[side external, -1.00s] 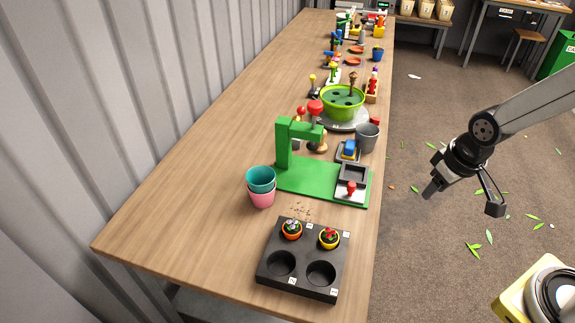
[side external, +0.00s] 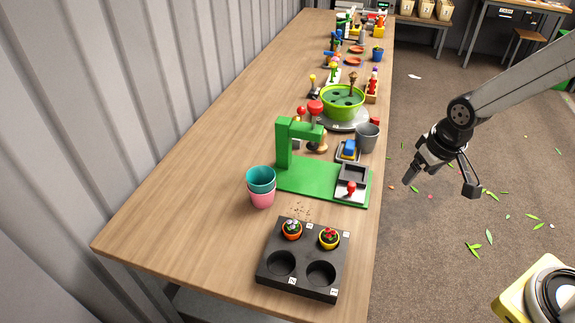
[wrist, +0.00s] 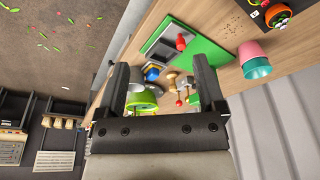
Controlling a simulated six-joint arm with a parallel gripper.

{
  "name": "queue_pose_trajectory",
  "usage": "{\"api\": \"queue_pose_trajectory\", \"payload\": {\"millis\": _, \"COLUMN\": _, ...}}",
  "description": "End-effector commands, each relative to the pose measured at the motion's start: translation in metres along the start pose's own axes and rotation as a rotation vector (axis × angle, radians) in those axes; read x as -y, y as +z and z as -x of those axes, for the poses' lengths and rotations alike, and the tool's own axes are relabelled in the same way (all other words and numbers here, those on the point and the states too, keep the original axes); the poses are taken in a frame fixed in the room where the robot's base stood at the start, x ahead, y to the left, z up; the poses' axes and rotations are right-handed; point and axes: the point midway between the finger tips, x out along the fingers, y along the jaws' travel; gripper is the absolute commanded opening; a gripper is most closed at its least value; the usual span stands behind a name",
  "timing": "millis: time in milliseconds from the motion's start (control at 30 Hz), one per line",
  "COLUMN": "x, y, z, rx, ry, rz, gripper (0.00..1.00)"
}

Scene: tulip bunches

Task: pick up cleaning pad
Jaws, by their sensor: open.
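My gripper (side external: 439,186) is open and empty, in the air to the right of the bench's edge in the side view. In the wrist view its two fingers (wrist: 162,64) stand wide apart with the bench beyond them. A small blue block with some yellow (side external: 349,148), which may be the cleaning pad, sits on a small grey tray (side external: 343,158) near the bench's right edge. The blue block shows between the fingers in the wrist view (wrist: 152,74), well beyond them. I cannot tell for sure that it is the pad.
A green stand (side external: 318,182) with a red-knobbed part is nearest the tray. A grey cup (side external: 367,137) and a green bowl (side external: 343,103) are close by. Stacked teal and pink cups (side external: 261,187) and a black pot holder (side external: 303,259) stand nearer. The air right of the bench is free.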

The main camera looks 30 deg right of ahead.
Motion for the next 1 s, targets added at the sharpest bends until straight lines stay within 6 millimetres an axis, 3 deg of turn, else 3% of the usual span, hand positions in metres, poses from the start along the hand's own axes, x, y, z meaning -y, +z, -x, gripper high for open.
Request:
{"api": "queue_pose_trajectory", "payload": {"millis": 500, "x": -0.011, "y": -0.136, "z": -0.058, "rx": -0.024, "ry": 0.079, "rz": -0.256, "gripper": 0.88}}
{"api": "queue_pose_trajectory", "payload": {"millis": 1000, "x": -0.031, "y": -0.234, "z": -0.14, "rx": -0.091, "ry": 0.171, "rz": -0.525, "gripper": 0.88}}
